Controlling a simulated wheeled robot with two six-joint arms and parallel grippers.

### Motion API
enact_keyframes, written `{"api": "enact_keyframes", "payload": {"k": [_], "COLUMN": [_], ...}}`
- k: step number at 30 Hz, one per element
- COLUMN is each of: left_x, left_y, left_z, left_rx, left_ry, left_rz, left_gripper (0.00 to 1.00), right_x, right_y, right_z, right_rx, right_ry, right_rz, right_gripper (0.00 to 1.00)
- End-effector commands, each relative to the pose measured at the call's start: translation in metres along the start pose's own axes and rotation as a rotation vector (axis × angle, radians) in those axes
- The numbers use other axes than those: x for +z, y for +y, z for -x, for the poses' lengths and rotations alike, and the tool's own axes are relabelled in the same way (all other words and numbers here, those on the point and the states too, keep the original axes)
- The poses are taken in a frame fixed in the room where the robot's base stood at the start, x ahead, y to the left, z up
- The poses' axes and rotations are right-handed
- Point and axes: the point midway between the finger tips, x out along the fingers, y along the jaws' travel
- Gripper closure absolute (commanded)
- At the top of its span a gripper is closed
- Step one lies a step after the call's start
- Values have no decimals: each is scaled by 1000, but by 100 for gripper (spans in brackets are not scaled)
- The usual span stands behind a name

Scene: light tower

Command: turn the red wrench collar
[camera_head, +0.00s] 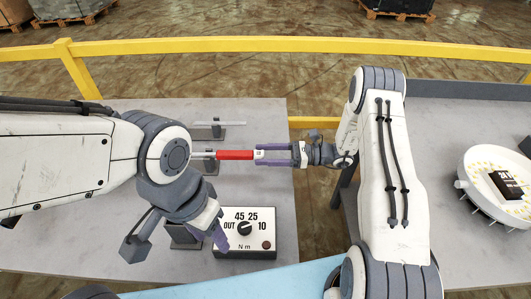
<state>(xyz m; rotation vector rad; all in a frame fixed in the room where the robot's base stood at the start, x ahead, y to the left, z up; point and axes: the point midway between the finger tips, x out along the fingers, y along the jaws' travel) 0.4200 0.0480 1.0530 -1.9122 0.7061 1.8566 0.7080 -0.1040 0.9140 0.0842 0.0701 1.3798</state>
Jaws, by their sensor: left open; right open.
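The wrench's red collar (235,154) lies level over the left table, with a thin grey bar on its left and a pale end on its right. My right gripper (259,154) reaches in from the right. Its purple fingers are open, one above and one below the pale end, just right of the red part. I cannot tell if they touch it. My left gripper (217,233) is open and empty, tilted down at the left edge of a white dial box (262,217). My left arm's wrist hides the wrench's left end.
The dial box has a black knob and the marks OUT, 45, 25, 10 and N m. Grey stands sit on the left table (130,235). A yellow railing (300,45) runs behind. A white round tray (480,165) with a black block is at the right.

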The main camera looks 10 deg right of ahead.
Motion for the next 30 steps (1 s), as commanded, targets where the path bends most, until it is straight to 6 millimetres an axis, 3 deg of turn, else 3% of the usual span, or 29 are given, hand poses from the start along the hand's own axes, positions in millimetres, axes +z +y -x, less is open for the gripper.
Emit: {"api": "enact_keyframes", "payload": {"k": [4, 9, 15, 24, 30], "left_x": [0, 0, 0, 0, 0], "left_y": [0, 0, 0, 0, 0], "left_z": [0, 0, 0, 4, 5], "left_rx": [0, 0, 0, 0, 0], "left_ry": [0, 0, 0, 0, 0], "left_rz": [0, 0, 0, 0, 0], "left_gripper": [50, 50, 50, 50, 50], "right_x": [0, 0, 0, 0, 0], "right_y": [0, 0, 0, -1, -1], "right_z": [0, 0, 0, 0, 0], "right_rx": [0, 0, 1, 3, 4], "right_ry": [0, 0, 0, 0, 0], "right_rz": [0, 0, -32, -339, -426], "right_gripper": [36, 100, 100, 100, 100]}}
